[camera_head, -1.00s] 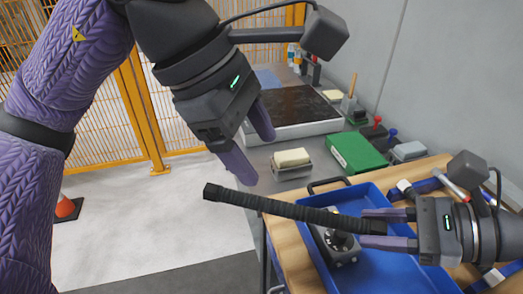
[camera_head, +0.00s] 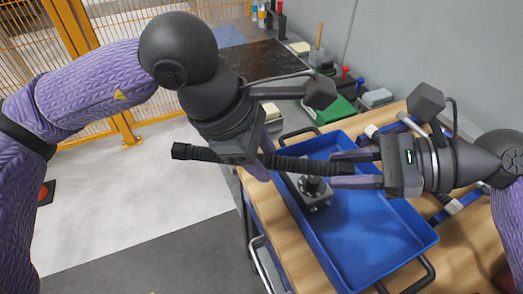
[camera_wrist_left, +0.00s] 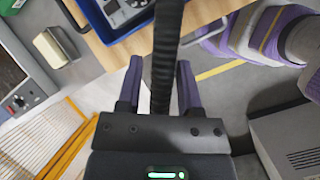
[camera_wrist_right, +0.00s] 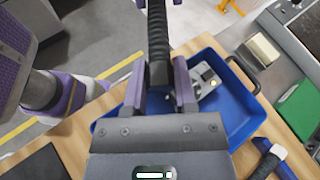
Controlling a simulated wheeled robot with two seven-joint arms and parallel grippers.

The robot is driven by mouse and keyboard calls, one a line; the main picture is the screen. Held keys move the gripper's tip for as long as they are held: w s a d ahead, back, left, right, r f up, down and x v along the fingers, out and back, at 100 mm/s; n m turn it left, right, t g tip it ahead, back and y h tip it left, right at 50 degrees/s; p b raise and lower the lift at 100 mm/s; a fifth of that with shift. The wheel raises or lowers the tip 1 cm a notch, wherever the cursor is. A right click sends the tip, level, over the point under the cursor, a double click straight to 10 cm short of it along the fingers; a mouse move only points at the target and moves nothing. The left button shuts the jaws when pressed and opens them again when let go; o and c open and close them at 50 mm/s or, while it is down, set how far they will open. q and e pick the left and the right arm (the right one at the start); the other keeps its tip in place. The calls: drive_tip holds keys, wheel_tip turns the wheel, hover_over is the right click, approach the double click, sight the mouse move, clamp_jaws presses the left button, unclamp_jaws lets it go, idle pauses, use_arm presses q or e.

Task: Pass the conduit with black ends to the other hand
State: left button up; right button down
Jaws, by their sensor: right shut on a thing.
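The conduit (camera_head: 210,154), a dark ribbed tube with black ends, is held nearly level above the blue tray. My right gripper (camera_head: 340,168) is shut on its right end. My left gripper (camera_head: 262,168) is at the conduit's middle, with its left end sticking out past the jaws. In the left wrist view the conduit (camera_wrist_left: 167,45) runs between the two open fingers, with gaps beside it. The right wrist view shows the conduit (camera_wrist_right: 158,35) running out from between the right fingers. In the head view, the left hand hides part of its fingers.
The blue tray (camera_head: 375,235) lies on a wooden-topped bench (camera_head: 285,245), with a grey metal part (camera_head: 312,192) inside it. Behind are a green box (camera_head: 330,110) and a dark-topped station (camera_head: 265,62). A yellow mesh fence (camera_head: 30,45) stands at the left.

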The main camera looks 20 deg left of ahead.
use_arm(q)
clamp_jaws()
use_arm(e)
drive_tip(key=shift+c, duration=1.6)
unclamp_jaws()
drive_tip(key=v, duration=1.2)
